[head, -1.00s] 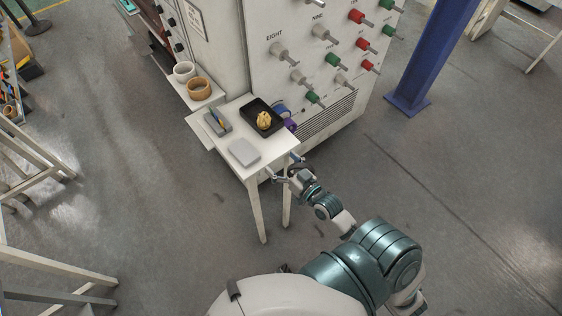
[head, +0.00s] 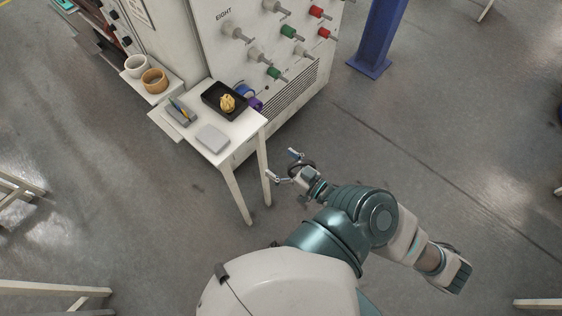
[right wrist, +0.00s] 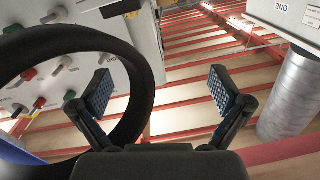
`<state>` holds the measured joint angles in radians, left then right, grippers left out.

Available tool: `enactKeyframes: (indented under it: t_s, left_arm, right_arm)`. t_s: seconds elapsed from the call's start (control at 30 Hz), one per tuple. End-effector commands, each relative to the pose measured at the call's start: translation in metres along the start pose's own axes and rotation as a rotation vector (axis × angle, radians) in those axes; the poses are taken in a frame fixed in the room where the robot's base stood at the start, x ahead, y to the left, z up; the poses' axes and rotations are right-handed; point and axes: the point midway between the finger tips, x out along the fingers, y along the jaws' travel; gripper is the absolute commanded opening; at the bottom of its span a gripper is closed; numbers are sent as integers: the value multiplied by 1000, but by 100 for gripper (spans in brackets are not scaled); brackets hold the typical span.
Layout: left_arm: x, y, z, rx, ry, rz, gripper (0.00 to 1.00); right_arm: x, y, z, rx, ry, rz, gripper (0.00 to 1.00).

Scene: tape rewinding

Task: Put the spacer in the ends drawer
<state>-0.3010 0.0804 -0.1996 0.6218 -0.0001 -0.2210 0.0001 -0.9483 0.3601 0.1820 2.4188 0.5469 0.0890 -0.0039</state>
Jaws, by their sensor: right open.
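My right gripper (head: 284,165) is open, in the air to the right of the small white table (head: 240,133). Both its fingers show spread apart in the right wrist view (right wrist: 160,92), with nothing between the pads. A dark ring (head: 303,165) is close to this gripper. It shows large and black in the right wrist view (right wrist: 146,62), around or beside the left finger. I cannot tell whether it hangs on the finger or is the spacer. I cannot make out a drawer marked ends. My left gripper is not in view.
On the table are a black tray (head: 211,99) with a yellow crumpled thing (head: 227,103), a grey block (head: 212,138) and a grey holder (head: 180,117). White and tan cups (head: 154,79) stand behind. A cabinet with pegs (head: 262,55) borders the table.

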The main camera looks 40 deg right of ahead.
Motion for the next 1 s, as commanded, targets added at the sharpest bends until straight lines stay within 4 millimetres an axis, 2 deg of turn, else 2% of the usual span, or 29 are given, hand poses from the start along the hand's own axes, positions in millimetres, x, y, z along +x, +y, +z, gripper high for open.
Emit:
enactKeyframes:
  t_s: [0.33, 0.37, 0.73, 0.77, 1.0]
  left_arm:
    - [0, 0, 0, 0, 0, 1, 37]
    - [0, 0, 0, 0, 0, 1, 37]
    - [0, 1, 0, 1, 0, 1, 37]
    - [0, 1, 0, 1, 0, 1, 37]
    - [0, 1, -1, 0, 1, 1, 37]
  right_arm:
    - [-5, 0, 0, 0, 1, -1, 100]
    - [-5, 0, 0, 0, 1, -1, 95]
    - [-5, 0, 0, 0, 1, -1, 2]
    - [-5, 0, 0, 0, 1, -1, 0]
    - [-5, 0, 0, 0, 1, -1, 0]
